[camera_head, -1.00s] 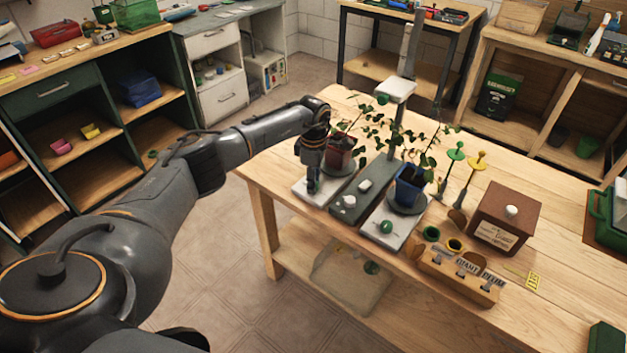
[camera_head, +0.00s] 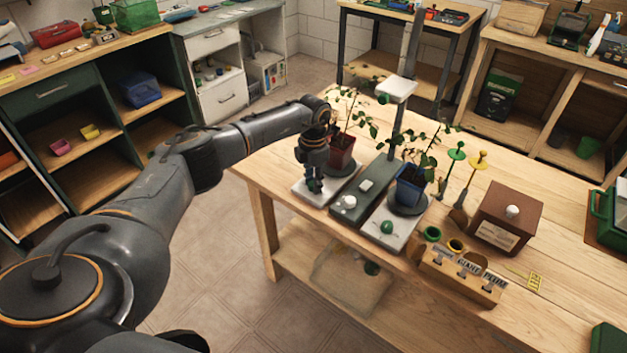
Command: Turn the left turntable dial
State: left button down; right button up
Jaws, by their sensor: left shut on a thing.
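The left turntable (camera_head: 310,194) is a pale base at the left of the row on the wooden bench. It bears a plant (camera_head: 350,112) in a red pot (camera_head: 342,150) at its far end. My left gripper (camera_head: 315,186) points down over its near end, shut on the left dial, which the fingers mostly hide. The right turntable (camera_head: 375,238) has a green dial (camera_head: 387,227) and a plant in a blue pot (camera_head: 409,187). My right gripper is not in view.
Between the turntables is a dark grey base (camera_head: 345,215) with a white knob and a lamp post. To the right are a brown box (camera_head: 505,217), a wooden label holder (camera_head: 450,276) and yellow and green stakes. The bench's right front is mostly clear.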

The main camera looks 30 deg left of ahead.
pick_arm(q)
jog(key=n, duration=0.4)
jog(key=shift+n+p, duration=0.3)
jog(key=shift+p, duration=0.05)
jog(key=shift+n+p, duration=0.4)
jog(key=shift+n, duration=1.4)
jog(key=c, duration=1)
grip_release()
notch_tip(320, 180, up, 12)
